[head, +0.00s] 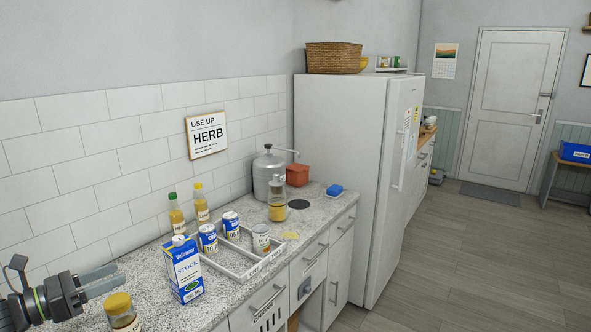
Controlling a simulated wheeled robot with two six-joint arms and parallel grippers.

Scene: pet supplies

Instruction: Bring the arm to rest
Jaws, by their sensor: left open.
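My left gripper (101,281) comes in at the lower left of the head view, above the left end of the speckled counter (139,264). Its two fingers point right and stand apart, with nothing between them. A blue and white stock carton (184,272) stands upright to the right of the fingertips, with a gap between. A jar with a yellow lid (120,310) stands below and right of the gripper, partly cut by the frame edge. My right gripper is not in view.
A white divided tray (242,268) holds several cans. Two bottles (177,213) stand behind it, near the tiled wall. A white fridge (345,150) closes the counter's far end. Open floor lies right.

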